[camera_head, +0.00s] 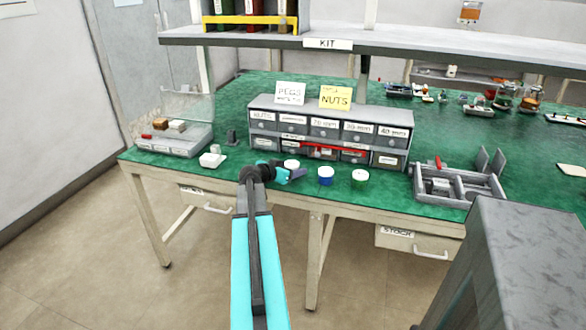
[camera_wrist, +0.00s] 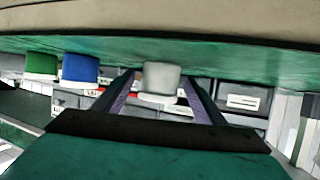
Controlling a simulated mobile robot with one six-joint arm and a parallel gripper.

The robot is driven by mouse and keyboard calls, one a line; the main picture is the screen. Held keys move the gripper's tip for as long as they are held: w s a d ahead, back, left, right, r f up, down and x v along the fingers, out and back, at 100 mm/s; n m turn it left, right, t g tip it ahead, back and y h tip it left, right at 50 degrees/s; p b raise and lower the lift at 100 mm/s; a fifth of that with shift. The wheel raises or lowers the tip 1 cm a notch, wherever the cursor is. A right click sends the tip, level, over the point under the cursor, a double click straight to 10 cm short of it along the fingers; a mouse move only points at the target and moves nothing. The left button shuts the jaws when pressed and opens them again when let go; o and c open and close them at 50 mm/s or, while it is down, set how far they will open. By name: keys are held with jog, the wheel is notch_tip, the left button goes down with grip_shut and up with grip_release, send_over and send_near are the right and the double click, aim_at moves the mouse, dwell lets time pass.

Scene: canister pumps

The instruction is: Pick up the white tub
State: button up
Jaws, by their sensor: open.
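The white tub (camera_head: 291,163) stands on the green bench top in front of the drawer unit, at the left end of a short row of tubs. My gripper (camera_head: 300,173) is low over the front of the bench and partly hides the tub. In the wrist view, which is upside down, the white tub (camera_wrist: 160,77) lies between the two spread fingers of my gripper (camera_wrist: 158,85). The gripper is open and holds nothing. I cannot tell whether a finger touches the tub.
A blue tub (camera_head: 326,176) and a green tub (camera_head: 360,177) stand to the right. The grey drawer unit (camera_head: 330,131) is close behind. A divided grey tray (camera_head: 457,187) is further right, and a clear-lidded box (camera_head: 172,141) is at the left.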

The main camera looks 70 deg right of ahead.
aim_at(291, 164)
jog(key=c, duration=1.2)
jog(key=shift+r, duration=0.1)
jog(key=shift+r, duration=1.35)
jog(key=shift+a+r+b, duration=0.1)
jog(key=shift+r+b, duration=0.25)
jog(key=s+a+b, duration=0.2)
jog(key=a+b, duration=0.2)
jog(key=a, duration=0.8)
jog(key=shift+s+a+r, duration=0.15)
jog(key=shift+s+r, duration=0.05)
jog(key=shift+r, duration=0.25)
